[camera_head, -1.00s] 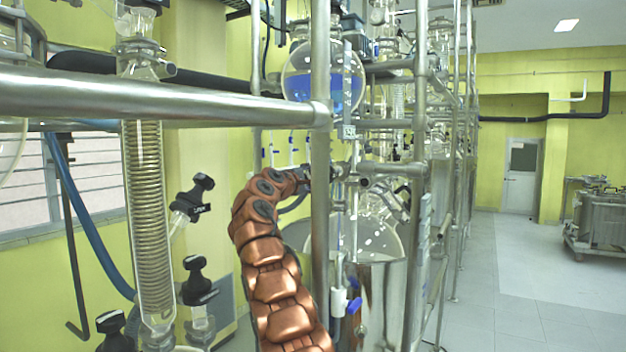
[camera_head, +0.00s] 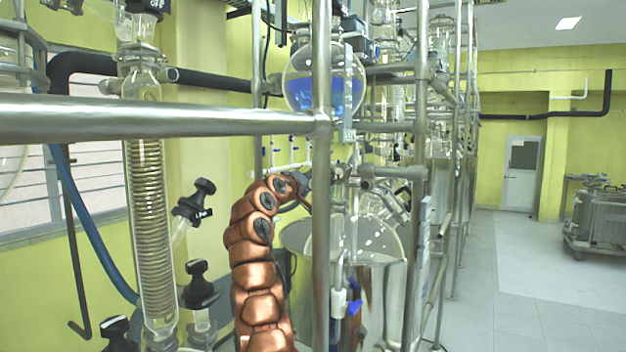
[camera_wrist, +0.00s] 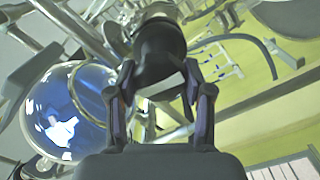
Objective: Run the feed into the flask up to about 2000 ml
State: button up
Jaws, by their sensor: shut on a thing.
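A round glass flask (camera_head: 326,82) with blue liquid in its lower part hangs in the frame, partly behind a metal post. A pale strip (camera_head: 348,92) stands beside it. It also shows at the left of the wrist view (camera_wrist: 70,112). Below it, a clear glass vessel (camera_head: 370,238) sits in a shiny metal pot (camera_head: 300,236); no blue liquid is visible in it. My gripper (camera_wrist: 160,88) is shut on a black valve knob (camera_wrist: 160,42). In the head view the grip is mostly hidden behind the post, below the round flask. I cannot read any scale.
A coiled glass condenser (camera_head: 150,220) and black-knobbed valves (camera_head: 200,290) are at left.

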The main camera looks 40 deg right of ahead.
jog(key=shift+w+f+m, duration=0.15)
jog(key=shift+f+m, duration=0.1)
jog(key=shift+m, duration=0.15)
jog(key=o, duration=1.1)
jog(key=shift+a, duration=0.1)
jog(key=shift+o, duration=0.3)
jog(key=shift+r, duration=0.15)
jog(key=v, duration=1.1)
jog(key=shift+a, duration=0.4)
